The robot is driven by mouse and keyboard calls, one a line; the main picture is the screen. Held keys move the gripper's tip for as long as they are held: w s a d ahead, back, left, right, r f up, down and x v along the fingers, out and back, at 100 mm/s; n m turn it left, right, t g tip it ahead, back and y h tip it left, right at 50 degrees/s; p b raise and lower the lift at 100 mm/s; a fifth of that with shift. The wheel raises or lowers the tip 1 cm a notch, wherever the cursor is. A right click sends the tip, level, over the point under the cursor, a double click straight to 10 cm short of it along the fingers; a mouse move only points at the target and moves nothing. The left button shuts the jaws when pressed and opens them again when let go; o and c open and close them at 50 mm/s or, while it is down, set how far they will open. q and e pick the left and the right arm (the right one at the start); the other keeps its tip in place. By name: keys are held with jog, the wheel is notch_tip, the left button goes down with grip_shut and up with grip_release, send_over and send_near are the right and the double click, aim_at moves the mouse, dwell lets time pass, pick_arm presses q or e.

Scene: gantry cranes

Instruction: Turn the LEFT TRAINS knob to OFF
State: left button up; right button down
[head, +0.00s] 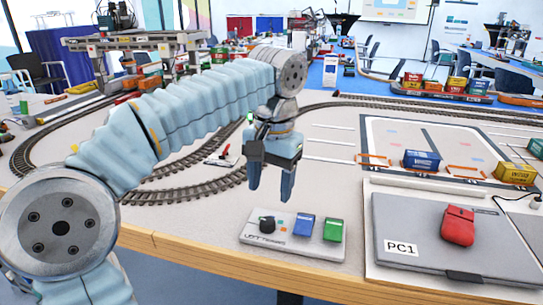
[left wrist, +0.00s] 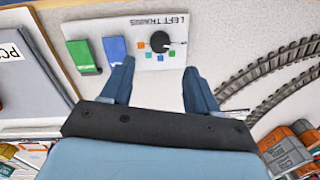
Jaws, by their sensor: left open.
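A light grey control panel (head: 255,238) lies near the front edge of the table. Its black round knob (head: 267,224) is at the left end. In the left wrist view the panel reads LEFT TRAINS, and small coloured squares lie around the knob (left wrist: 160,41). My left gripper (head: 270,193) points down above and just behind the panel, open and empty, apart from the knob. In the left wrist view, the gripper (left wrist: 159,66) has its fingertips to either side, short of the knob. Which square the knob points at is hard to tell. My right gripper is not in view.
A blue switch (head: 304,224) and a green switch (head: 333,230) stand on the panel right of the knob. A grey PC1 laptop (head: 440,225) with a red pouch (head: 458,225) lies to the right. Curved train tracks (head: 185,195) run behind and left.

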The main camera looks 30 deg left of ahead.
pick_arm(q)
jog(key=shift+d+r, duration=0.15)
jog(key=shift+r, duration=2.55)
